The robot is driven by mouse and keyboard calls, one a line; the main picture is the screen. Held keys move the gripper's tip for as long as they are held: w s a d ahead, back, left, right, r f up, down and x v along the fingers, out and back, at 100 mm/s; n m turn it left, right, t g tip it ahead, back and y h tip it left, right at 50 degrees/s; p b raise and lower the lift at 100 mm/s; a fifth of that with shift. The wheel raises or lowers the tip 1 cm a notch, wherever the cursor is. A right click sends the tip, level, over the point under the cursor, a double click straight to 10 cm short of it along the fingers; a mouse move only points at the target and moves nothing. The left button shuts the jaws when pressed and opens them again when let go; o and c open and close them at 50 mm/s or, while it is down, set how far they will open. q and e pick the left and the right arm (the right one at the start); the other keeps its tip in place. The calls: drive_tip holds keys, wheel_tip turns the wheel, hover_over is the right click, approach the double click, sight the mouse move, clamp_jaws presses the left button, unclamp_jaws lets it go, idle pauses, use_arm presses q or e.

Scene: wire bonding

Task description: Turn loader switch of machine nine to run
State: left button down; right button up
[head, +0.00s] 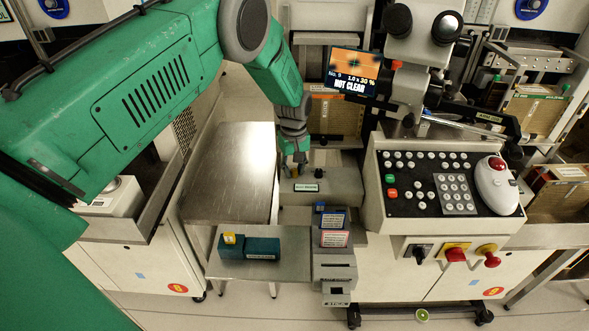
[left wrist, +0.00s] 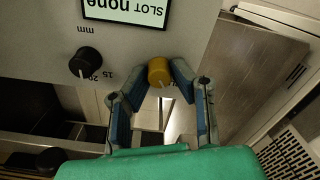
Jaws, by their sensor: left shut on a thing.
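The screen (head: 354,71) of machine nine reads "No. 9", "1.0 x 30 %" and "NOT CLEAR". My left gripper (head: 296,163) reaches down to the top of the pale loader box (head: 345,183), left of a black knob (head: 318,173). In the left wrist view the fingers (left wrist: 160,80) are shut on a yellow knob (left wrist: 159,71), one on each side of it. The black knob (left wrist: 87,62) beside it has "15", "20" and "mm" marks. A display (left wrist: 125,8) there reads "SLOT none", upside down. The yellow knob's setting cannot be read. My right gripper is not in view.
A bare steel table (head: 230,170) lies left of the loader. A shelf (head: 290,268) in front holds a teal box (head: 262,248). The button console (head: 400,215) with a white trackball unit (head: 496,188) stands right, with red and black switches (head: 455,255) below.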

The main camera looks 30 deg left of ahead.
use_arm(q)
drive_tip(key=shift+s+d+f+n, duration=0.1)
drive_tip(key=shift+s+f+n, duration=0.1)
drive_tip(key=shift+n, duration=0.8)
drive_tip(key=c, duration=1.4)
unclamp_jaws()
drive_tip(key=shift+w, duration=0.1)
drive_tip(key=shift+r, duration=0.1)
drive_tip(key=shift+r, duration=0.1)
